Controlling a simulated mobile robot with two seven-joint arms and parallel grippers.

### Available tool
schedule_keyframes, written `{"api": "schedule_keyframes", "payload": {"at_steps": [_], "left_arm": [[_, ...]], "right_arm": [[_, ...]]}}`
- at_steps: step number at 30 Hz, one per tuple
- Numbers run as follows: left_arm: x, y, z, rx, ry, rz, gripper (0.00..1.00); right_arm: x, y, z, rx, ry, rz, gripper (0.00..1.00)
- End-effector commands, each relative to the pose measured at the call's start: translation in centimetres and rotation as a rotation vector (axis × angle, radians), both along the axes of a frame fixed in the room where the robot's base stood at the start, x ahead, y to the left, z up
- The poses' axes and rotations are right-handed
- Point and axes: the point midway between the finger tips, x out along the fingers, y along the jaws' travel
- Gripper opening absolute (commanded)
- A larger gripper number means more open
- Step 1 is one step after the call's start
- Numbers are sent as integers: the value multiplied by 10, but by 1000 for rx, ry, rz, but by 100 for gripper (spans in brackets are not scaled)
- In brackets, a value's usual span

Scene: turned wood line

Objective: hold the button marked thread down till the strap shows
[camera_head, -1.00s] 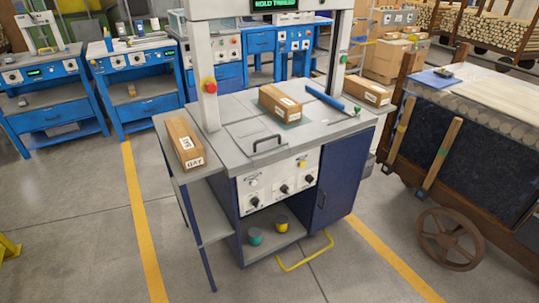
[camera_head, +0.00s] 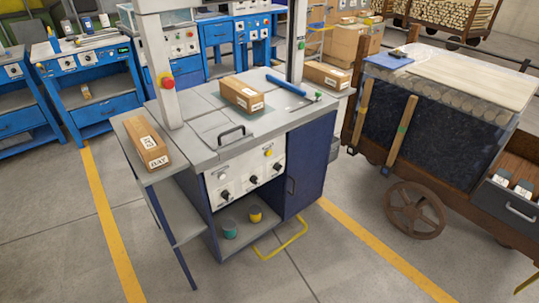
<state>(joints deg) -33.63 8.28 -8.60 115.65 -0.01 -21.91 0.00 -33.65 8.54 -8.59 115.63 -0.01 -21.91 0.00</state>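The strapping machine (camera_head: 195,133) stands in the middle, with a grey top and a white arch. Its front control panel (camera_head: 245,177) carries a yellow button (camera_head: 268,153), a pale button (camera_head: 221,174) and several black knobs (camera_head: 253,181). The panel's markings are too small to read, so I cannot tell which one is marked thread. A cardboard box (camera_head: 241,95) lies on the machine top under the arch, and I can make out no strap on it. The arch's upper part is cut off by the picture edge. Neither of my grippers is in view.
A labelled box (camera_head: 147,142) lies on the left side shelf and another box (camera_head: 326,76) at the right. A red button (camera_head: 166,81) is on the left post. A yellow bar (camera_head: 284,242) sticks out low in front. A wheeled cart (camera_head: 440,120) stands right. The front floor is clear.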

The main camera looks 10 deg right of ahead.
Motion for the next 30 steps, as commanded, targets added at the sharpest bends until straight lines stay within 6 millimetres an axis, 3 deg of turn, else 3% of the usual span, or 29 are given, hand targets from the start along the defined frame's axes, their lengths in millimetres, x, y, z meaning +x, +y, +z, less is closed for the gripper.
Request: {"api": "schedule_keyframes", "payload": {"at_steps": [2,10,30], "left_arm": [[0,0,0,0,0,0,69],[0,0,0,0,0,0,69],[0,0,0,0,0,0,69]], "right_arm": [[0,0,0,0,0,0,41],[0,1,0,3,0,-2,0],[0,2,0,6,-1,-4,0]]}}
